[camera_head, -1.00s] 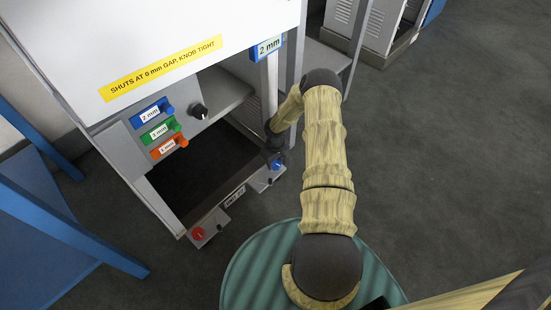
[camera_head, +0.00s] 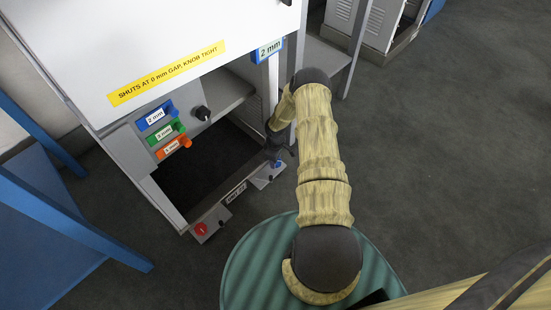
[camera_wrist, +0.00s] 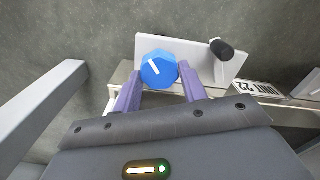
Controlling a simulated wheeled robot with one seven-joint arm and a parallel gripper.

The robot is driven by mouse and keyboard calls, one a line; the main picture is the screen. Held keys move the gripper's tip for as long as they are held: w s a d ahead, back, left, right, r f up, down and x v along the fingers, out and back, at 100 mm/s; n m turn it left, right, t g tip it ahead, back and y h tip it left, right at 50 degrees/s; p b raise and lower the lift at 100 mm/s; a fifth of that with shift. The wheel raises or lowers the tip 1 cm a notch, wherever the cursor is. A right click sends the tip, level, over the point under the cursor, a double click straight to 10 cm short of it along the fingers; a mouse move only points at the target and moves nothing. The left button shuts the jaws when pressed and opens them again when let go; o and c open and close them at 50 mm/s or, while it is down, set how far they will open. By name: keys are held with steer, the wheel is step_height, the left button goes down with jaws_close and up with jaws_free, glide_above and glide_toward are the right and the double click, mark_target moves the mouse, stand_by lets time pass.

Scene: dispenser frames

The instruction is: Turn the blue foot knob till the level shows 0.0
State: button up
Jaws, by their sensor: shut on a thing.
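The blue foot knob (camera_wrist: 158,70) sits on a pale plate at the foot of the cabinet, its white pointer line tilted toward the upper left in the wrist view. In the head view the knob (camera_head: 277,164) is small, at the cabinet's front right corner. My gripper (camera_wrist: 157,77) has its two purple fingers on either side of the knob, shut on it. In the head view my gripper (camera_head: 278,151) is mostly hidden by the wrist. No level reading can be made out in either view.
A black knob (camera_wrist: 222,49) stands beside the blue one on the same plate. A red foot knob (camera_head: 201,229) is at the front left corner. A "UNIT 22" label (camera_head: 236,193) lies between them. Blue, green and orange tagged handles (camera_head: 165,131) are above. Open floor lies right.

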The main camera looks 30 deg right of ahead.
steer(key=shift+d, duration=0.15)
steer(key=o, duration=1)
steer(key=shift+r, duration=0.1)
step_height(320, 180, up, 17)
steer(key=p, duration=0.8)
steer(key=shift+r, duration=0.1)
